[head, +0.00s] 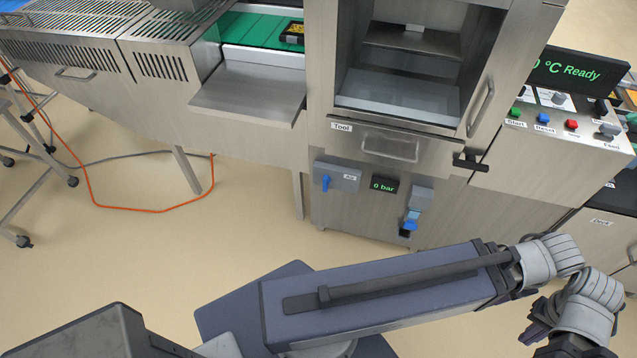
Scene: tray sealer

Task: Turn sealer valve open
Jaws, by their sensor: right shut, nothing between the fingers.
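The sealer's air valve is a grey box labelled "Air" (338,176) on the lower front of the machine. Its small blue handle (325,183) hangs at the box's left end and points roughly downward. A small display (384,185) to its right reads "0 bar". My right gripper (535,333) is at the lower right, low and well away from the valve, shut and empty. My left gripper is not in view.
A grey and blue unit (413,216) is mounted right of the display. The tool drawer (391,146) is above. A black latch handle (469,161) sticks out at the right. A ledge (248,92) juts out upper left. An orange hose (140,209) lies on the floor.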

